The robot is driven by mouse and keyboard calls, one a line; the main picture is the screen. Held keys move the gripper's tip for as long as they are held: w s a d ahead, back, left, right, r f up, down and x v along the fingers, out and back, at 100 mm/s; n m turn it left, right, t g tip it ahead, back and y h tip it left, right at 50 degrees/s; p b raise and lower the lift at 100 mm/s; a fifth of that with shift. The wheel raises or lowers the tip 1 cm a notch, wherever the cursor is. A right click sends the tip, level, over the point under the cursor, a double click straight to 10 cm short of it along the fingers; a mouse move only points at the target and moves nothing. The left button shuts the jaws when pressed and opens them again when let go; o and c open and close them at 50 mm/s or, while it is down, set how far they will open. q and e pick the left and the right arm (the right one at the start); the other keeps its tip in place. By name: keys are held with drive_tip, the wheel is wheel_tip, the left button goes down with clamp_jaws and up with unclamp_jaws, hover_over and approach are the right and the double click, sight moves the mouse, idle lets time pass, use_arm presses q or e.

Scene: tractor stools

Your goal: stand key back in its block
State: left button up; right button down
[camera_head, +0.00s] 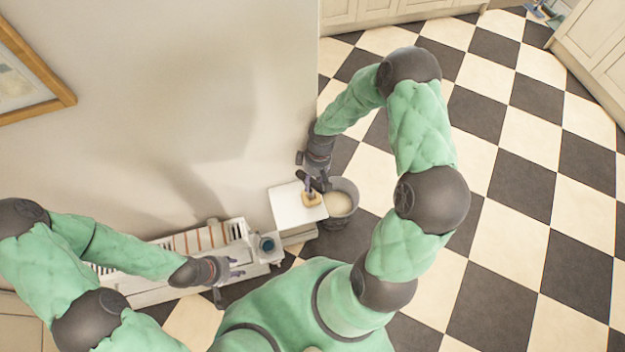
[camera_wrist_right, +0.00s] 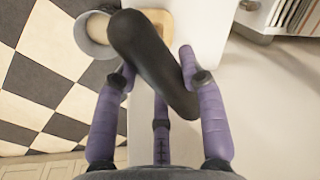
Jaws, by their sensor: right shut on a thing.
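My right gripper (camera_head: 314,186) is over a small white stand, and its fingers (camera_wrist_right: 157,75) show in the right wrist view. They are shut on a dark, long, rounded thing, likely the key (camera_wrist_right: 150,55), which lies slanted across them. A tan block (camera_head: 312,200) is on the stand top by its right edge, close below the gripper. It shows partly behind the key in the right wrist view (camera_wrist_right: 160,17); its top is largely hidden. I cannot tell whether key and block touch. My left gripper (camera_head: 232,278) is open and empty near the radiator's right end.
The white stand (camera_head: 286,212) is against the wall. A grey bucket (camera_head: 345,190) with pale contents is right beside it. A white slatted rack or radiator (camera_head: 150,292) and a teal cup (camera_head: 266,245) are to the left. Checkered floor is open on the right.

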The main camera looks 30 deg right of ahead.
drive_tip(key=shift+f+b, duration=1)
drive_tip(key=shift+f, duration=0.2)
drive_tip(key=c, duration=0.7)
unclamp_jaws()
drive_tip(key=shift+o, duration=0.2)
wheel_tip(320, 180, up, 12)
drive_tip(key=d, duration=0.2)
drive_tip(key=shift+w+f, duration=0.15)
drive_tip(key=shift+w, duration=0.3)
drive_tip(key=shift+s+d, duration=0.1)
